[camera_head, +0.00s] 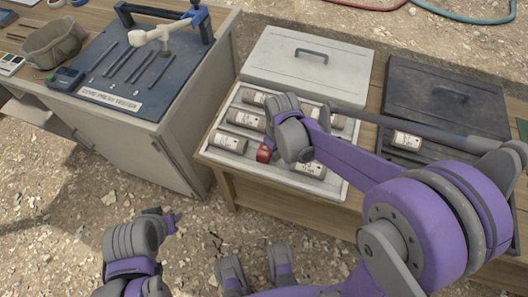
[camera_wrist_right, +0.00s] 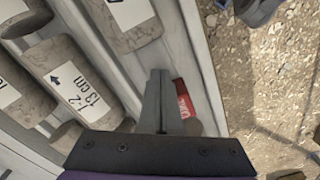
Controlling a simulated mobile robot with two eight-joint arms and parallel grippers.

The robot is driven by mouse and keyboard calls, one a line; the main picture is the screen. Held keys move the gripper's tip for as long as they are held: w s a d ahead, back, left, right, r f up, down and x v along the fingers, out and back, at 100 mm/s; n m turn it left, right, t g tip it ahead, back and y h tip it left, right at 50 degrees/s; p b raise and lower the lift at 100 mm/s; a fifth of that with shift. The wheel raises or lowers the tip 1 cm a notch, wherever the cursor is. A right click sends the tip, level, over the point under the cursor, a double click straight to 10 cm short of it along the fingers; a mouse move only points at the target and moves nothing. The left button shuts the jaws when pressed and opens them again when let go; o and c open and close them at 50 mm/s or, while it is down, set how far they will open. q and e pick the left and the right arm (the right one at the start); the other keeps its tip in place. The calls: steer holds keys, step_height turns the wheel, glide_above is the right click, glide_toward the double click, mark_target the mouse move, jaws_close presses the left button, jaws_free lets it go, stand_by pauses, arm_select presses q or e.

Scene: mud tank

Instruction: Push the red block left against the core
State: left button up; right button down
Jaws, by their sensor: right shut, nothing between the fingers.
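The red block (camera_head: 263,153) lies at the front part of a light tray (camera_head: 220,156), just left of my right gripper (camera_head: 271,141). In the right wrist view the red block (camera_wrist_right: 182,96) is partly hidden behind the shut, empty fingers (camera_wrist_right: 164,86); I cannot tell whether they touch it. A labelled core (camera_head: 228,141) lies to the block's left, with a gap between them. More cores (camera_wrist_right: 72,76) lie in the tray channels. My left gripper (camera_head: 164,222) is low at the left, away from the tray, its fingers unclear.
A light lid (camera_head: 308,58) lies behind the tray. A dark case (camera_head: 448,93) with a core stands at the right. A bench (camera_head: 146,168) with a dark tool mat stands at the left, across a gap of ground.

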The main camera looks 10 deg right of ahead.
mark_target(263, 150)
steer(key=shift+w+a, duration=0.65)
steer(key=shift+a, duration=0.35)
steer(key=shift+w+a, duration=0.65)
steer(key=shift+a, duration=0.3)
steer(key=shift+s+d+r+p, duration=0.35)
steer(key=shift+s+d+r, duration=0.1)
steer(key=shift+d+r, duration=0.15)
steer(key=shift+s+d+r+p, duration=0.3)
steer(key=shift+s+d+r, duration=0.15)
steer(key=shift+d, duration=0.2)
step_height(263, 150, up, 8)
steer(key=p, duration=0.5)
